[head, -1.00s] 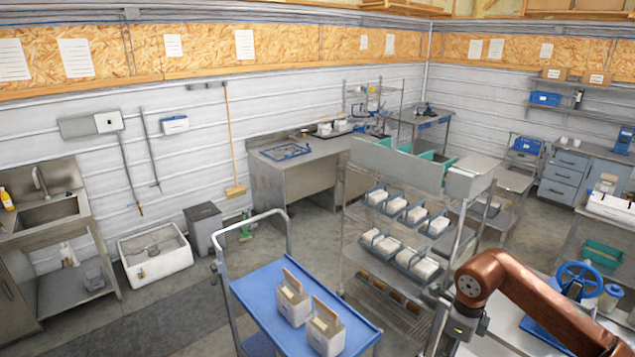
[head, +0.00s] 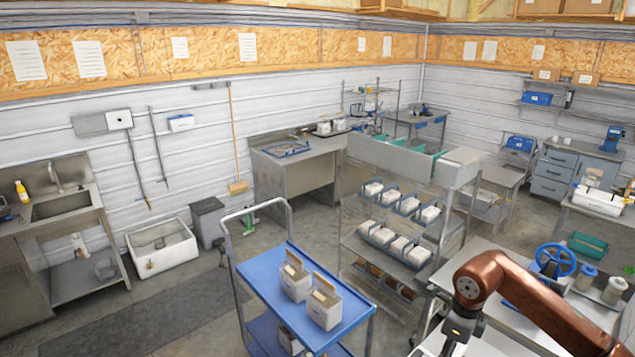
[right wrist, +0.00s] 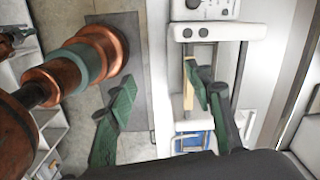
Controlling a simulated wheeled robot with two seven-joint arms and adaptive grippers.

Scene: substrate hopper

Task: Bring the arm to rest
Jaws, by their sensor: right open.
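My copper right arm (head: 530,295) comes in at the lower right of the head view, bent at a joint, with its wrist pointing down past the bottom edge. My right gripper (right wrist: 160,88) shows in the right wrist view with its two green fingers wide apart and nothing between them. Its fingertips are not visible in the head view. Part of a copper and teal arm link of mine fills the left of the wrist view. My left gripper and arm are in neither view.
A blue cart (head: 262,272) carries two white boxes with open flaps (head: 325,307). A metal rack (head: 461,170) holds several white containers on its shelves. A table with a blue handwheel (head: 553,261) stands beside my right arm. Open floor (head: 165,318) lies at the lower left.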

